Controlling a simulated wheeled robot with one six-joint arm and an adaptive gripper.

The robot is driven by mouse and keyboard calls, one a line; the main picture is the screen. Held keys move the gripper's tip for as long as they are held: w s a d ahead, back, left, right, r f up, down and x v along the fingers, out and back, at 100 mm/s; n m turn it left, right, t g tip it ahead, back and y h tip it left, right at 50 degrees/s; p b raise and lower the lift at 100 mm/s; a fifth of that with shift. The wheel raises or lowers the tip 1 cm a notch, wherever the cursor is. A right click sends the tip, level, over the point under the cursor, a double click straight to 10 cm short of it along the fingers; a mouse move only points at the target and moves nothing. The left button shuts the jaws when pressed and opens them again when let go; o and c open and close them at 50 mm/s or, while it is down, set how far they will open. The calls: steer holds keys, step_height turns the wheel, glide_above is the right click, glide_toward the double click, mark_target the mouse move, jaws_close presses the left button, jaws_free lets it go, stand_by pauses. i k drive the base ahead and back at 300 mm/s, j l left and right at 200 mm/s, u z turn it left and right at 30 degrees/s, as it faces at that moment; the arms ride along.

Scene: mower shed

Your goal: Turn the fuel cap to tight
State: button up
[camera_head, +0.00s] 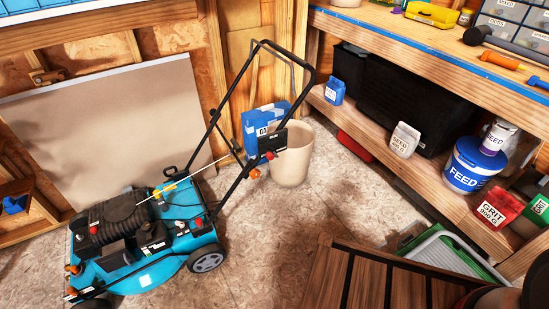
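A teal push mower (150,272) with a black engine (118,216) stands on the floor at the left. Its black handle (234,92) rises up and to the right. A small red round part (198,222) shows on the right of the mower's deck, and another red part lies on the left of the engine. I cannot tell which part is the fuel cap, or how far it is turned. A yellow part (168,188) sits behind the engine.
A beige bin (290,163) and a blue box stand behind the mower handle. A wooden workbench (440,58) with a loaded lower shelf runs along the right. A slatted wooden piece (368,280) fills the bottom middle. Bare floor (255,245) lies between it and the mower.

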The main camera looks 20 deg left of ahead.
mark_target(146, 228)
steer(key=k+u, duration=0.2)
steer(key=k, duration=0.2)
steer(key=k+j+u, duration=0.2)
steer(key=k, duration=0.25)
steer(key=k+j+u, duration=0.15)
steer(key=k, duration=0.25)
steer(key=i+u, duration=0.1)
steer(key=u, duration=0.3)
steer(key=i+u, duration=0.15)
steer(key=u, duration=0.25)
steer(key=i+u, duration=0.1)
steer(key=u, duration=0.3)
steer(key=i+l+u, duration=0.1)
steer(key=u, duration=0.3)
steer(key=i+l, duration=0.85)
steer(key=l, duration=0.3)
